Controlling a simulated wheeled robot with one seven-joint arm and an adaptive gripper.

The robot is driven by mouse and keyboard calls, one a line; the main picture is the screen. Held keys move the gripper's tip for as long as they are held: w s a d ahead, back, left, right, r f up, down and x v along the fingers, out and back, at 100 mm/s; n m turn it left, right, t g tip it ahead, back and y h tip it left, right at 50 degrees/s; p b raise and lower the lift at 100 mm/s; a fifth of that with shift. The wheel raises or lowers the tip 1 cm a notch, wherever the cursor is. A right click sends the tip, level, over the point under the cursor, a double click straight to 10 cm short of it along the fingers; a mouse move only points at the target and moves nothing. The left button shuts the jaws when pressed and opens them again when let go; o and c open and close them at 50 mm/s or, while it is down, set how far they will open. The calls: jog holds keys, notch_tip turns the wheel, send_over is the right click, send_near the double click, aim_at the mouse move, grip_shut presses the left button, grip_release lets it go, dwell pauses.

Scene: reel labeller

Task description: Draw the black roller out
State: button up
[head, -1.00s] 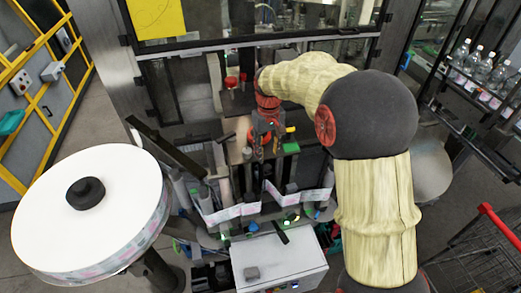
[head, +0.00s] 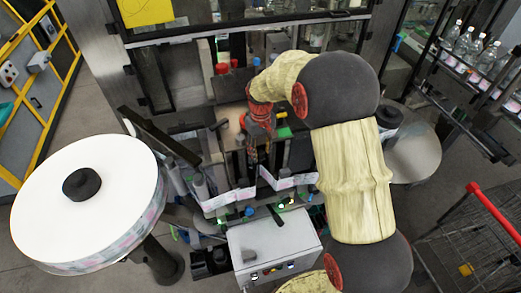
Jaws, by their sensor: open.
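My gripper (head: 259,152) points down into the labeller, below my red-orange wrist, and its jaws are open. It is over the middle of the machine, just behind the printed label web (head: 288,181). Dark upright parts stand under and around the fingers. I cannot single out the black roller among them for certain, and the gripper and arm may hide it. I cannot tell whether the fingers touch anything. Grey upright rollers (head: 200,187) stand to the left of the gripper, with the web running past them.
A large white label reel (head: 110,200) with a black hub (head: 82,184) fills the left. A grey control box (head: 275,249) stands in front of the labeller. Bottles (head: 465,45) stand at upper right, and a red-handled cart (head: 490,215) at lower right. Machine frame posts surround the gripper.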

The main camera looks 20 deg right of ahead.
jog(key=shift+c, duration=0.5)
grip_shut()
dwell(0.3)
